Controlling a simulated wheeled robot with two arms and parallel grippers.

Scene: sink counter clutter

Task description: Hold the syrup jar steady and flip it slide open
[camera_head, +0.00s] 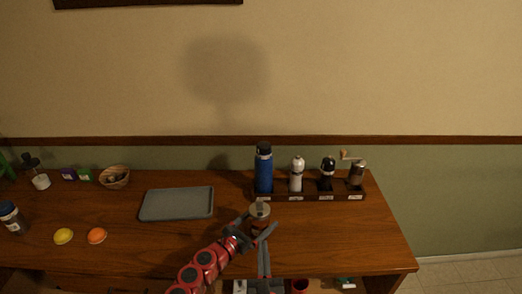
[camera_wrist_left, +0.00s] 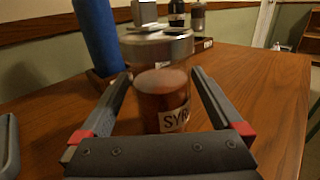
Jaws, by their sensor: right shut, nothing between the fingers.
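The syrup jar (camera_head: 260,210) stands upright on the wooden counter, a glass jar with dark amber content and a metallic lid. In the left wrist view the jar (camera_wrist_left: 160,88) shows a white label reading "SYR", partly hidden by my gripper body. My left gripper (camera_head: 260,219) is open, with one finger on each side of the jar. In the left wrist view, gaps show between the jar and the fingers of this gripper (camera_wrist_left: 162,78). My right gripper (camera_head: 264,258) is shut and empty, just in front of the jar, near the counter's front edge.
A dark rack (camera_head: 311,197) behind the jar holds a blue bottle (camera_head: 264,172), a white mill (camera_head: 296,175), a black-topped bottle (camera_head: 327,174) and a crank grinder (camera_head: 357,172). A grey tray (camera_head: 177,203) lies left. The counter's right end is clear.

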